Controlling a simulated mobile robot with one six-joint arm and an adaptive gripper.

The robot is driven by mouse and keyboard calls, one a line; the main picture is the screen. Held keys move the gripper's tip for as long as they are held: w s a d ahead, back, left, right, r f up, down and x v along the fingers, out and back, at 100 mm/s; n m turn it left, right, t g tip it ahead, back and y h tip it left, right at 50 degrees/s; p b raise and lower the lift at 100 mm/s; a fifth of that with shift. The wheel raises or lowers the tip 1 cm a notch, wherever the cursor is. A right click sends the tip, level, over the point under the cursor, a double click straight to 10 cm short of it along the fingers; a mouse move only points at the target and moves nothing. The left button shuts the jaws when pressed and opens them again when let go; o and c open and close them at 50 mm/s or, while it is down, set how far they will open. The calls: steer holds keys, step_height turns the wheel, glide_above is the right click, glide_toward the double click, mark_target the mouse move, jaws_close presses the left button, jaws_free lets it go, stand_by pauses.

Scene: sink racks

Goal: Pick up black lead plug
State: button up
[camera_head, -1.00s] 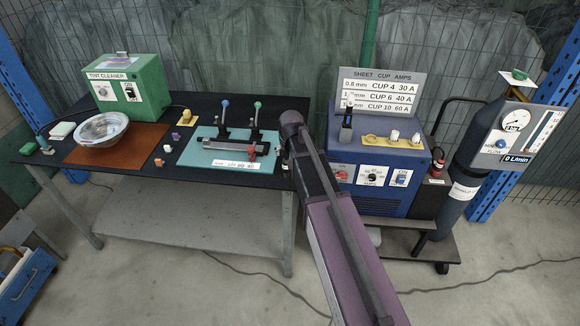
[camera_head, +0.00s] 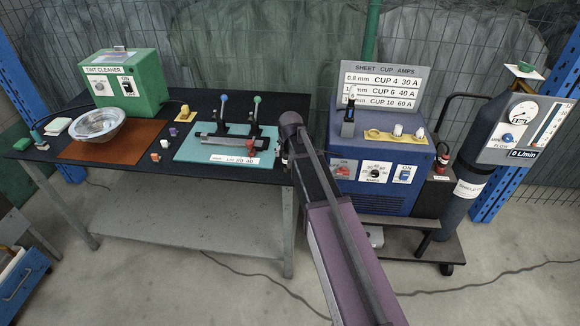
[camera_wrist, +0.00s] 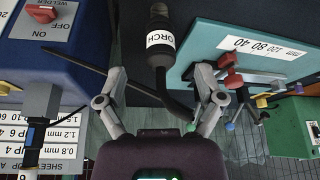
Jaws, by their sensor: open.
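A black cylindrical plug (camera_wrist: 160,70) with a white label reading like "TORCH" and a dark cable shows in the wrist view, ahead of and between my open fingers. I take it to be the black lead plug. My gripper (camera_wrist: 160,88) is open, with its two grey fingers spread to either side and nothing clearly held between them. In the head view, my arm reaches up to the gap between the table and the blue welder, and my gripper and the plug are largely hidden there.
The blue welder (camera_head: 385,203) with knobs stands right of my arm. The black table (camera_head: 157,100) holds a teal clamp board (camera_head: 188,150), a bowl (camera_head: 98,122) and a green cleaner box (camera_head: 146,75). A gas bottle (camera_head: 468,188) stands at far right.

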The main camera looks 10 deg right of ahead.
steer(key=shift+b+x, duration=0.95)
steer(key=shift+x, duration=0.35)
steer(key=shift+f, duration=0.15)
steer(key=shift+b+x, duration=2.4)
steer(key=shift+x, duration=0.05)
jaws_close()
